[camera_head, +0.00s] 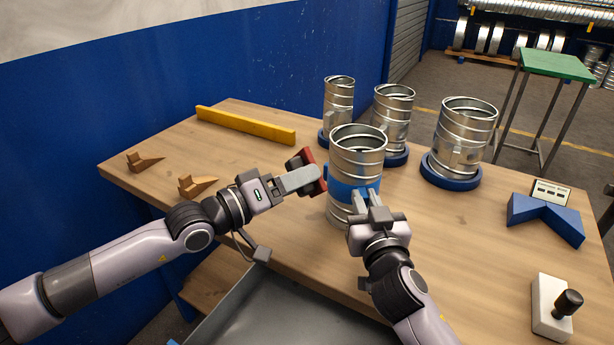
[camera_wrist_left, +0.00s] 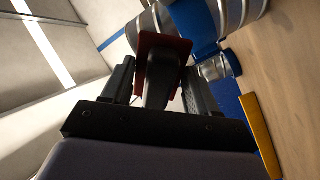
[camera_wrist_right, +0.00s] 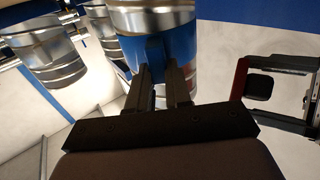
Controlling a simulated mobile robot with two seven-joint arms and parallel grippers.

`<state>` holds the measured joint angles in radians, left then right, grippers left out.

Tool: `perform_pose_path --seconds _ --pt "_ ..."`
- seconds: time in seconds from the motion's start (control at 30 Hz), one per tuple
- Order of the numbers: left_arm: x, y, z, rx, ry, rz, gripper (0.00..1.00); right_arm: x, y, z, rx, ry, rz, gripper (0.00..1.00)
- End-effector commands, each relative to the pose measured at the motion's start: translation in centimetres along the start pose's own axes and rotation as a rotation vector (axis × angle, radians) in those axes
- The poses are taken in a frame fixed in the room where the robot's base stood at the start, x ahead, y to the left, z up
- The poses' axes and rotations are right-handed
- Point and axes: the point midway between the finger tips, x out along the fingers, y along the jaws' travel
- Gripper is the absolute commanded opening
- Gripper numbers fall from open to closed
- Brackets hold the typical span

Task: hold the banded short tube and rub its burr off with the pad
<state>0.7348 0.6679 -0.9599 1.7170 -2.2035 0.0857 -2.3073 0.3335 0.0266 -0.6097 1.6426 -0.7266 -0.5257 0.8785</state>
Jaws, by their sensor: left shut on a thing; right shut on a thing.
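The short metal tube (camera_head: 357,150) with a blue band (camera_head: 345,190) is upright near the middle of the bench. My right gripper (camera_head: 367,200) is shut on the band at the tube's near side; the band also shows in the right wrist view (camera_wrist_right: 178,42). My left gripper (camera_head: 300,178) is shut on the grey handle of the red pad (camera_head: 314,168). The pad is beside the tube's left side, with a gap between them in the right wrist view (camera_wrist_right: 239,78). I see no burr. I cannot tell whether the tube rests on the bench.
Three other metal tubes stand on blue round bases behind and right, including a near right one (camera_head: 465,125). A yellow bar (camera_head: 245,125) and two wooden wedges (camera_head: 145,162) lie left. A blue V-shaped block (camera_head: 545,220) and a white box with black knob (camera_head: 550,305) are right.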

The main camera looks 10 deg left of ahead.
Motion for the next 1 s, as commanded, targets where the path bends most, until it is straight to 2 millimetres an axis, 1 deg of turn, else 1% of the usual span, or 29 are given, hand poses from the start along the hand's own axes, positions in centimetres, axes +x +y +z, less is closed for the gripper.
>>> perform_pose_path --seconds 0.37,0.47,0.7,1.0 --pt "-0.3 0.1 -0.1 0.0 0.002 0.002 0.35 0.0 0.1 -0.1 -0.001 0.002 0.002 0.0" --pt "-0.8 0.0 -0.1 0.001 0.002 0.001 0.35 0.0 0.1 -0.1 -0.001 0.002 0.002 0.0" --pt "-2.9 0.0 -0.1 0.0 0.002 0.001 0.35 0.0 0.1 -0.1 -0.002 0.001 0.002 0.0" --pt "-3.1 0.1 -0.1 0.0 0.003 0.003 0.35 0.0 0.1 -0.1 -0.001 0.001 0.002 0.0"
